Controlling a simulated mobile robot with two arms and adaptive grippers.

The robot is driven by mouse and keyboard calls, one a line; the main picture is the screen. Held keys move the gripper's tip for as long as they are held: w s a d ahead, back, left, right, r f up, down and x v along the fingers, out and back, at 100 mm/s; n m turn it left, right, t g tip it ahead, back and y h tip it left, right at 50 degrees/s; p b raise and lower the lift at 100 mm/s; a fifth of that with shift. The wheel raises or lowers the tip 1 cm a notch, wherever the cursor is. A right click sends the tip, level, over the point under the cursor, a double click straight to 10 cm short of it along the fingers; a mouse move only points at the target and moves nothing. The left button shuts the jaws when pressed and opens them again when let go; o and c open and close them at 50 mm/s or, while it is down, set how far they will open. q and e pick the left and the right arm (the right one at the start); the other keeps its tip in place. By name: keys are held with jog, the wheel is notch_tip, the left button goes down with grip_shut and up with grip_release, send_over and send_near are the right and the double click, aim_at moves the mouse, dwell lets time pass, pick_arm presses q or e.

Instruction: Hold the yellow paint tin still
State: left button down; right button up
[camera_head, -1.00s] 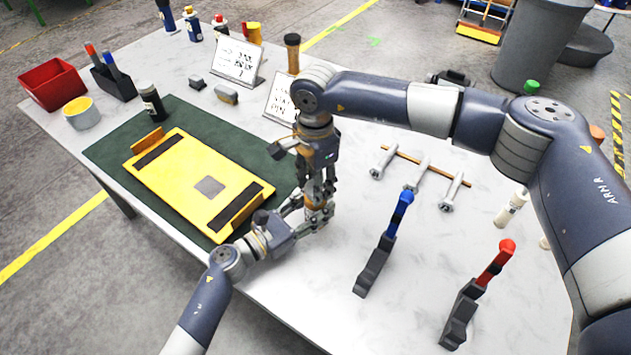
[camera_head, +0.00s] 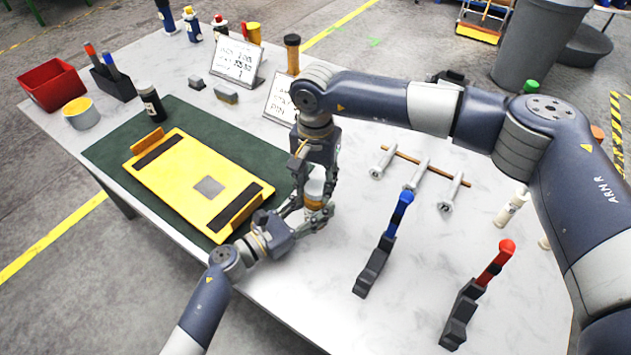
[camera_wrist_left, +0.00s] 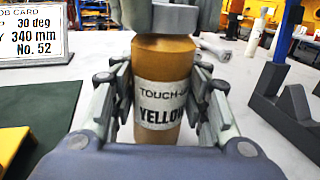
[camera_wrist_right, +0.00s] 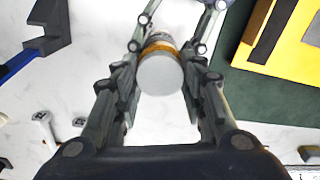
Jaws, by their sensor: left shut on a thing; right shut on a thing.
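The yellow paint tin (camera_head: 317,204) stands upright near the table's middle. In the left wrist view the tin (camera_wrist_left: 163,92) is ochre with a white label reading "TOUCH-UP YELLOW". My left gripper (camera_head: 312,217) comes in from the side, with its fingers shut on the tin's body. My right gripper (camera_head: 316,184) points down from above, shut on the pale round lid (camera_wrist_right: 161,74) at the tin's top. The lid seems to sit on the tin; any gap between them is hidden. The tin's base is hidden by the left fingers.
A yellow plate fixture (camera_head: 180,165) lies on a green mat (camera_head: 112,157) to the left. Blue-handled (camera_head: 402,200) and red-handled (camera_head: 505,247) clamps stand right and front. Bolts (camera_head: 417,175) rest behind them. Card stands (camera_head: 238,62) are behind. Bare table lies right of the tin.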

aim_at(315, 187)
jog(key=shift+r, duration=0.15)
jog(key=shift+r, duration=0.95)
jog(key=shift+r, duration=2)
pick_arm(q)
jog(key=c, duration=0.8)
grip_release()
jog(key=shift+s+a, duration=0.1)
